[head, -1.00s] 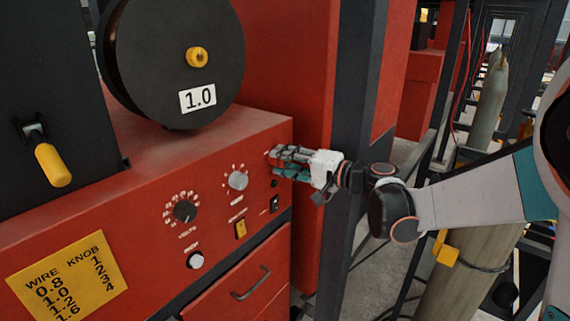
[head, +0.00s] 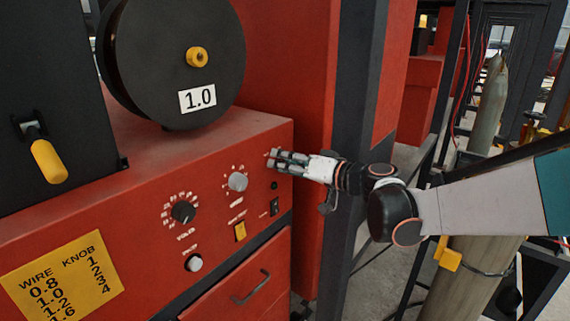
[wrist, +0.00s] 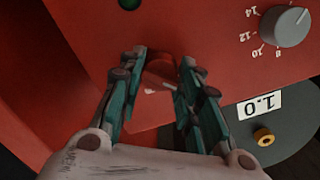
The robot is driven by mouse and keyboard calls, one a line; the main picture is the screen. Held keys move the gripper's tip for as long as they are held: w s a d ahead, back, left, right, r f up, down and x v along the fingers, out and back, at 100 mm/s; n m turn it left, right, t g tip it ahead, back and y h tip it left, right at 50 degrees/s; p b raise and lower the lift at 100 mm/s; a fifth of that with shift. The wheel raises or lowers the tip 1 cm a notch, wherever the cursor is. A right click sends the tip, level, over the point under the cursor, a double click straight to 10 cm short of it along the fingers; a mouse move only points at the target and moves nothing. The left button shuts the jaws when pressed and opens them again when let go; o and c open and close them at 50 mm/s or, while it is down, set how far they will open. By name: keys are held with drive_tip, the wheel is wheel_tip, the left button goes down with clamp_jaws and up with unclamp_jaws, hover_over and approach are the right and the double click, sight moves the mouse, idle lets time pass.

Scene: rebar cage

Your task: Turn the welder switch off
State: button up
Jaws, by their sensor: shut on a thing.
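The welder is a red cabinet (head: 110,210) whose front panel carries knobs and switches. My gripper (head: 275,158) is at the panel's upper right corner, above a small dark lamp (head: 274,185). A black rocker switch (head: 275,206) and a yellow switch (head: 240,231) sit lower on the panel, untouched.
A grey knob (head: 238,181) is just left of my fingers, and a black volts knob (head: 184,212) is farther left. A wire spool (head: 215,55) stands on top. A dark post (head: 352,130) rises close behind my wrist.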

drive_tip(key=shift+n, duration=0.3)
idle(0.4)
drive_tip(key=o, duration=1)
drive_tip(key=shift+o, duration=0.2)
drive_tip(key=v, duration=1.2)
